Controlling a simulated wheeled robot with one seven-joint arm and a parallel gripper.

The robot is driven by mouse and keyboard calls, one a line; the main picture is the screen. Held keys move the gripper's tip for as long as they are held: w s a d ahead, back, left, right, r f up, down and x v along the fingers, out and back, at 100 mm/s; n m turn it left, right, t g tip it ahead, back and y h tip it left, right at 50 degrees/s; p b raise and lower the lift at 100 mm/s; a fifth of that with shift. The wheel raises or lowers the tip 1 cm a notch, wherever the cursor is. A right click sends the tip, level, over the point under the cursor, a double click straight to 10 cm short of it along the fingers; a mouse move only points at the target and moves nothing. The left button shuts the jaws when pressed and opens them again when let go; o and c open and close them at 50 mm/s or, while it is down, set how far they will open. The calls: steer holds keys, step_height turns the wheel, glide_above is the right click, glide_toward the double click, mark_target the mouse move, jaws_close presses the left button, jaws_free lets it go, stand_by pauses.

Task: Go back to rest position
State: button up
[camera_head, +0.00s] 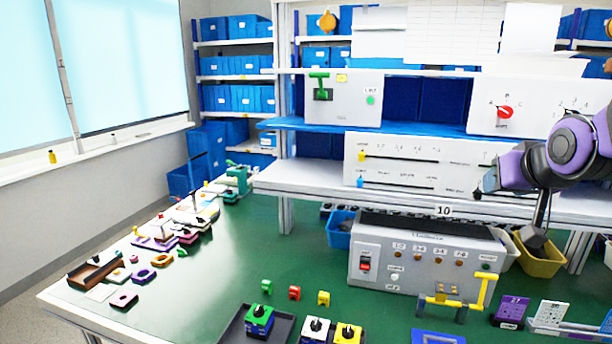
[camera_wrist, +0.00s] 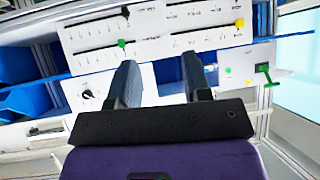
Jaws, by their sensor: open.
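My gripper (camera_wrist: 159,62) is open in the wrist view, with two dark fingers apart and nothing seen between them. Beyond them is a white slider panel (camera_wrist: 215,32), which appears upside down there, with black, green and yellow knobs. In the head view my arm comes in from the right; its purple and black links stand in front of the right end of the slider panel (camera_head: 405,150). The fingers cannot be made out clearly there. A white box with a red rotary knob (camera_head: 504,112) is on the upper shelf at the right, partly behind my arm.
A green-lever box (camera_head: 343,98) stands on the blue shelf. Below, a control box (camera_head: 425,268) with a red switch sits on the green table (camera_head: 215,275), beside a yellow bin (camera_head: 540,262). Several small parts lie left and front. The table's left middle is clear.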

steer(key=s+a+g, duration=0.2)
steer(key=s, duration=0.7)
steer(key=s+a+n+g+y, duration=0.1)
steer(key=s+a+g, duration=0.1)
steer(key=s, duration=0.8)
steer(key=shift+s+a+n+g, duration=0.2)
steer(key=shift+a+n+g, duration=0.15)
steer(key=shift+g, duration=0.45)
